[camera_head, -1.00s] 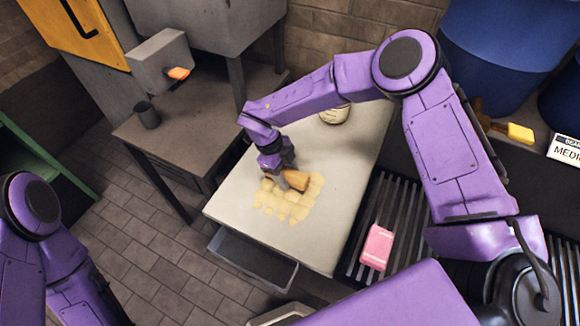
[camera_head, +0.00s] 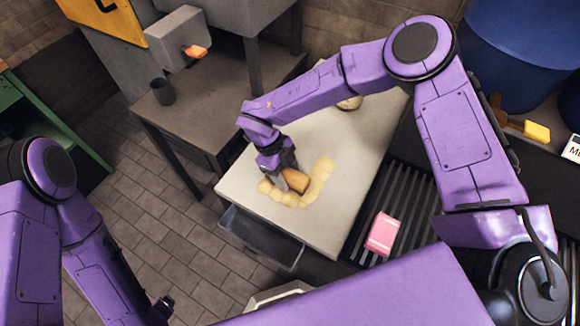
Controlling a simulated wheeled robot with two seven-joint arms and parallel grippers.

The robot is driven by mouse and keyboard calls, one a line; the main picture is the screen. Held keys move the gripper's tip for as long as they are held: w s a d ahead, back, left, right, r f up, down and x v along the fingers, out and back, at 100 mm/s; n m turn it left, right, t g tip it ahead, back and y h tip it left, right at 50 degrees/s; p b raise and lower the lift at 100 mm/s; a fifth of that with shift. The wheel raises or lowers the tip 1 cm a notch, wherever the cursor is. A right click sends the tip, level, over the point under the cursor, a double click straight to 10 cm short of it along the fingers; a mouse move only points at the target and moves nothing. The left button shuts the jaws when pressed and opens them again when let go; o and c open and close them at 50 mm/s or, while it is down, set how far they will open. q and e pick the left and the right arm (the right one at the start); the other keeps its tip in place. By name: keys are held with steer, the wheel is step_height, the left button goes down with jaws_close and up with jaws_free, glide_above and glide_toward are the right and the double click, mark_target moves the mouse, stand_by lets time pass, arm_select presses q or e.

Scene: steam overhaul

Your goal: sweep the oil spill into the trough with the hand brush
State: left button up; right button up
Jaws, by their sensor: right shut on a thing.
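The oil spill (camera_head: 320,177) is a pale yellow patch of blobs on the light tabletop (camera_head: 345,140). It forms a curve around the right and front of the hand brush. The hand brush (camera_head: 296,182) has a brown wooden body and is at the spill. My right gripper (camera_head: 284,176) is shut on it, reaching down from above. The brush's bristles are hidden. The trough (camera_head: 262,240) is a dark open tray hanging below the table's front edge. My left gripper (camera_head: 160,308) is low at the left, far from the table; its fingers cannot be made out.
A pink block (camera_head: 382,234) lies on the dark slatted rack (camera_head: 408,200) right of the table. A pale round object (camera_head: 350,102) stands at the table's back, partly behind my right arm. A yellow-ended brush (camera_head: 536,131) lies at the right.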

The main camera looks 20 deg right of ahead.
steer(key=shift+s+a, duration=1.05)
steer(key=shift+a, duration=0.1)
steer(key=shift+s+a+p, duration=0.5)
steer(key=shift+s+a, duration=0.3)
steer(key=shift+a, duration=0.1)
steer(key=shift+s+a+f, duration=0.15)
steer(key=shift+s+a, duration=1.05)
steer(key=shift+a, duration=0.1)
steer(key=shift+s+a+p, duration=0.3)
steer(key=shift+a+p, duration=0.05)
steer(key=shift+p, duration=0.05)
step_height(320, 180, up, 7)
steer(key=p, duration=0.6)
steer(key=shift+p, duration=0.3)
steer(key=shift+w, duration=0.1)
